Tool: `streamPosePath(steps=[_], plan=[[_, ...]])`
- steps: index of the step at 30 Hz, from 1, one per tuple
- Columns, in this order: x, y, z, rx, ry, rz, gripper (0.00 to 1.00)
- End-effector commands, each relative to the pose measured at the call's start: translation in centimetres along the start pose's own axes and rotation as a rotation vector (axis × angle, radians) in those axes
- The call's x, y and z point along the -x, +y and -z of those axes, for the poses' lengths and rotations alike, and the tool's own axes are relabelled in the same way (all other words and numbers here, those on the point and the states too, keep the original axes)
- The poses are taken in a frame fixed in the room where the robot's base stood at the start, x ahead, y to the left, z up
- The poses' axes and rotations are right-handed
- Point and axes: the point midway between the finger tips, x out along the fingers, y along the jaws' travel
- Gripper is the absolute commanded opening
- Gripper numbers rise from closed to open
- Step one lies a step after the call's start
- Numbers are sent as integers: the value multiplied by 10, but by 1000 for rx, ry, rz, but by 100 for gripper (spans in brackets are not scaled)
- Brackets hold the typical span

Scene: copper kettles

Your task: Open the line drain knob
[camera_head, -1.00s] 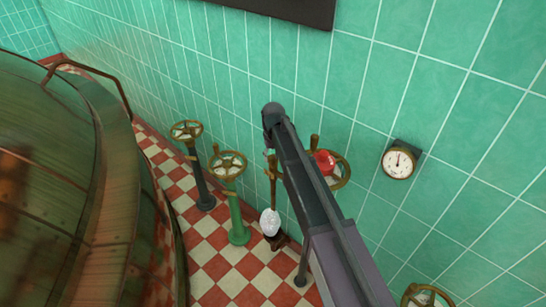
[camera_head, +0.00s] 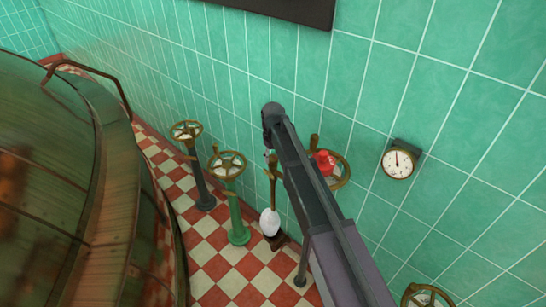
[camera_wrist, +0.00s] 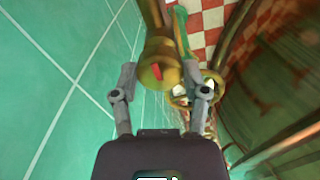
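A brass fitting with a rounded end and a red mark (camera_wrist: 160,66) lies between the two fingers of my gripper (camera_wrist: 168,77) in the wrist view. It appears to be the drain knob, but I cannot tell for sure. My gripper is open, with a finger on each side of the brass; the left finger is close to it, and contact cannot be told. In the head view, my arm hides most of the gripper, and a slim brass upright (camera_head: 272,185) stands just below its end. A white rounded object (camera_head: 269,222) sits low on that upright.
Brass handwheels stand to the left on a dark post (camera_head: 200,188) and a green post (camera_head: 237,215). A wheel with a red part (camera_head: 323,161) is close behind my arm. A gauge (camera_head: 398,163) hangs on the tiled wall. A large copper kettle (camera_head: 75,190) fills the left.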

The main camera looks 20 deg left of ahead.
Motion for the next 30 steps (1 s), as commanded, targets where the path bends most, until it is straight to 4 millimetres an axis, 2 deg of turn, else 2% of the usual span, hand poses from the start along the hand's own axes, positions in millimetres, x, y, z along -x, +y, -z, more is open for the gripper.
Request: streamPosePath(steps=[1,3,22,30], plan=[[0,0,-1,1,-1,1,73],[0,0,0,1,-1,1,92],[0,0,0,-6,0,0,92],[0,-1,0,-76,0,0,92]])
